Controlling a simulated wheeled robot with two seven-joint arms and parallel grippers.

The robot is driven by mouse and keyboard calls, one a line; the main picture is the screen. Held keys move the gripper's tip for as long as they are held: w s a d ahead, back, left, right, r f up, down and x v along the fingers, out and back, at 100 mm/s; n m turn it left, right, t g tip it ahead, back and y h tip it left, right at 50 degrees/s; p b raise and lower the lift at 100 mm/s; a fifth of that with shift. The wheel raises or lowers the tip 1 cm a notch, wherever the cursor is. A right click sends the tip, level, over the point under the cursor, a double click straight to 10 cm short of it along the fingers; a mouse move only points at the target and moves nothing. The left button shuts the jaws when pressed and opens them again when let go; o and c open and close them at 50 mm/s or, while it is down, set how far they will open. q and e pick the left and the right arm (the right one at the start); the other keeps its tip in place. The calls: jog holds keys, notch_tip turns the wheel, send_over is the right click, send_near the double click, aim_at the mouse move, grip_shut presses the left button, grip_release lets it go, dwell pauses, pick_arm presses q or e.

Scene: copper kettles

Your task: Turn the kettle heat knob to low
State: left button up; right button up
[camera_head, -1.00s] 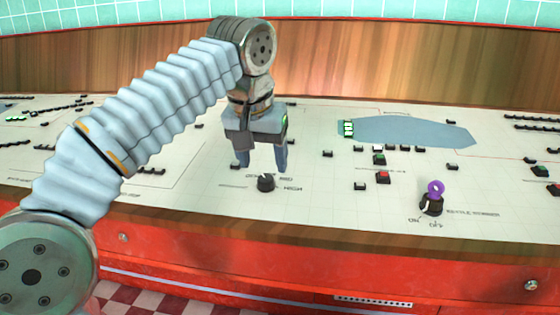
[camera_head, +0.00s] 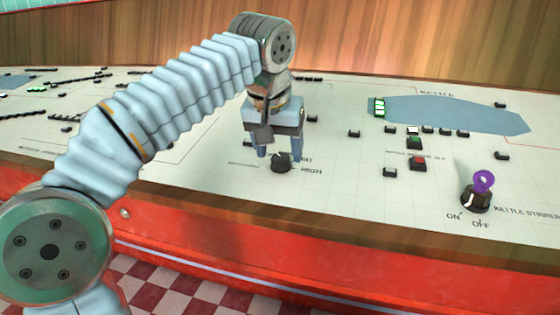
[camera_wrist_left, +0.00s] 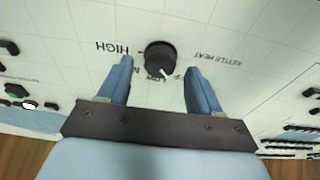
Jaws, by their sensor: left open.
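The kettle heat knob (camera_head: 281,163) is a small black dial on the pale control panel. In the left wrist view the knob (camera_wrist_left: 160,54) shows a white pointer mark on its lower right rim, near the LOW and partly hidden OFF lettering. HIGH is printed to its left and KETTLE HEAT to its right. My left gripper (camera_head: 280,152) is open just behind the knob in the head view. Its two blue fingers (camera_wrist_left: 160,65) stand apart, one toward each side of the knob, with gaps; contact is not visible. My right gripper is not in view.
A black kettle stirrer knob (camera_head: 475,200) with a purple ring on top stands at the right, marked ON and OFF. Several small buttons and a blue-grey kettle shape (camera_head: 450,113) lie behind. The wooden front edge (camera_head: 350,232) borders the panel.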

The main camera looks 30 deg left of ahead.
pick_arm(q)
jog(key=shift+x, duration=0.95)
jog(key=shift+c, duration=0.4)
jog(key=c, duration=1)
jog(key=shift+o, duration=0.2)
jog(key=shift+r+m, duration=0.15)
jog(key=shift+m, duration=0.15)
jog(key=m+p, duration=0.2)
jog(key=m, duration=0.1)
jog(key=shift+r+m+h, duration=0.1)
jog(key=shift+m+h, duration=0.2)
jog(key=shift+h, duration=0.1)
jog(key=m+p, duration=0.1)
jog(key=m, duration=0.2)
jog(key=shift+h+p, duration=0.3)
jog(key=shift+p, duration=0.1)
jog(key=shift+m+p, duration=0.4)
jog(key=shift+m, duration=0.5)
